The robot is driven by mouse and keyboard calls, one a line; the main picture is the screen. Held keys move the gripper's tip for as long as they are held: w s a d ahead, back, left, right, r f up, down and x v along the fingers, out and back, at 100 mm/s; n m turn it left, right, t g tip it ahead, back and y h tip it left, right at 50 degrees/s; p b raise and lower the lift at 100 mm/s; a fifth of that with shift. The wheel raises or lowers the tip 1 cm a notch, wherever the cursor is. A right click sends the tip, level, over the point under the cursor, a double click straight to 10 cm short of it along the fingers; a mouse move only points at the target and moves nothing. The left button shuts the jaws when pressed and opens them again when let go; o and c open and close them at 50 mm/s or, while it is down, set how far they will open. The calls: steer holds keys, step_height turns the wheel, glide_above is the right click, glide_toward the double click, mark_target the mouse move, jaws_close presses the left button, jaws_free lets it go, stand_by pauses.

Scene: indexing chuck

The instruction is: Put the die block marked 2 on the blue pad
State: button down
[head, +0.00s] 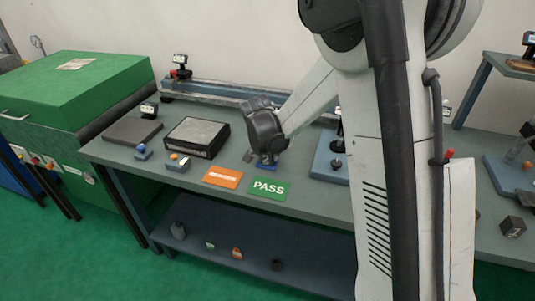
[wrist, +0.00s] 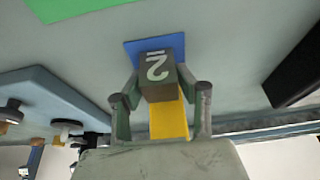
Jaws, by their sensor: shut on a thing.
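The die block marked 2 (wrist: 158,75) is a dark grey-brown cube with a white 2 on its face. In the wrist view it sits between the fingers of my gripper (wrist: 160,88), which is shut on it. The blue pad (wrist: 132,49) shows behind and around the block's upper edge, so the block overlaps it in this view. In the head view the block (head: 268,157) is at my gripper (head: 260,156), with a blue edge of the pad (head: 265,166) just below it. I cannot tell whether block and pad touch.
The green PASS card (head: 269,188) and an orange card (head: 222,178) lie in front. A black-framed tray (head: 197,151) stands to the left, and a blue fixture plate (head: 326,171) to the right. A yellow strip (wrist: 168,120) shows between my fingers.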

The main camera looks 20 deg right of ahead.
steer(key=c, duration=1.2)
jaws_free()
steer(key=shift+c, duration=0.2)
steer(key=shift+r, duration=0.2)
steer(key=v, duration=1.1)
steer(key=s+d+r+n+t+y, duration=0.1)
steer(key=s+r+n, duration=0.1)
steer(key=s+r, duration=0.35)
steer(key=s+d+r+n, duration=0.1)
steer(key=s+r, duration=0.2)
steer(key=s, duration=0.6)
steer(key=s+n+t+y, duration=0.1)
steer(key=s+n+t, duration=0.1)
steer(key=s, duration=1.3)
steer(key=shift+d+f+n+y, duration=0.2)
steer(key=shift+f+n+y, duration=0.1)
steer(key=shift+n, duration=0.5)
